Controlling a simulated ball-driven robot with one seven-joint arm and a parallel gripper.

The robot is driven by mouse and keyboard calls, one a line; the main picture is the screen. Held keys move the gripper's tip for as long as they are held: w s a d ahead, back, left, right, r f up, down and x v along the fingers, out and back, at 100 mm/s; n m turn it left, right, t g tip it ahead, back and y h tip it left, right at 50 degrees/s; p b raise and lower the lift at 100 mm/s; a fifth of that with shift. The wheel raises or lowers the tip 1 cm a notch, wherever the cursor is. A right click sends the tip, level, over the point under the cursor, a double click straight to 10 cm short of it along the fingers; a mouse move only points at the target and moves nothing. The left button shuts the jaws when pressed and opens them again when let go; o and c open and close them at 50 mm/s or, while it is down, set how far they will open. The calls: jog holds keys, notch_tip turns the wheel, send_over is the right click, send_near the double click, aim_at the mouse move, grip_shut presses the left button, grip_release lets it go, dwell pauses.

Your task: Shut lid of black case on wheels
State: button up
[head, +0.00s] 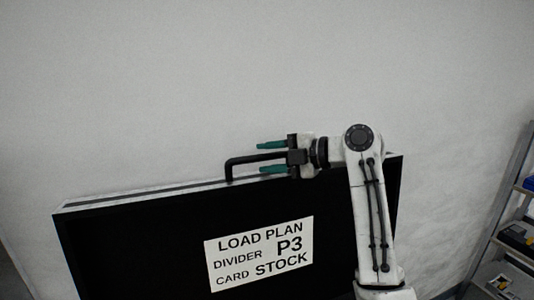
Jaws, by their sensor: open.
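The raised lid (130,235) of the case shows its black inner face, with a pale edge along its top. A white sign on it reads "LOAD PLAN DIVIDER P3 CARD STOCK". A black bar handle (230,170) stands up from the lid's top edge. My gripper (260,158) points left at the handle, its two teal fingers open, one above and one below the handle's bar in the picture. I cannot tell whether they touch it. My arm covers the right part of the lid. The case body and wheels are out of view.
A plain grey wall (250,70) stands behind the lid. A metal shelf rack (512,195) with several items stands at the right edge. The space above the lid looks clear.

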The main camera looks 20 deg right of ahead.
jog(key=shift+w+a+f, duration=0.1)
jog(key=shift+w+a, duration=0.2)
jog(key=shift+a, duration=0.05)
grip_shut()
dwell(0.5)
